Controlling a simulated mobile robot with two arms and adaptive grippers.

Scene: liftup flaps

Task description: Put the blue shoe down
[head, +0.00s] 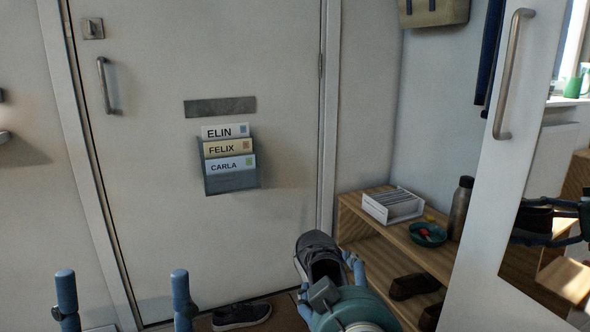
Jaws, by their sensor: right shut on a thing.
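A dark blue-grey shoe (317,247) is held up in front of the door, left of the wooden shelf. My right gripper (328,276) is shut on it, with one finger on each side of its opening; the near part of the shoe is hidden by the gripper. A similar dark shoe (242,316) lies on the floor at the foot of the door. My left gripper (123,292) shows at the bottom left, its two blue fingers wide apart with nothing between them.
The wooden shelf (400,243) bears a white box of papers (393,206), a teal bowl (427,234) and a bottle (460,208). Brown shoes (412,286) stand on its lower level. The door (250,60) carries a card holder (231,181).

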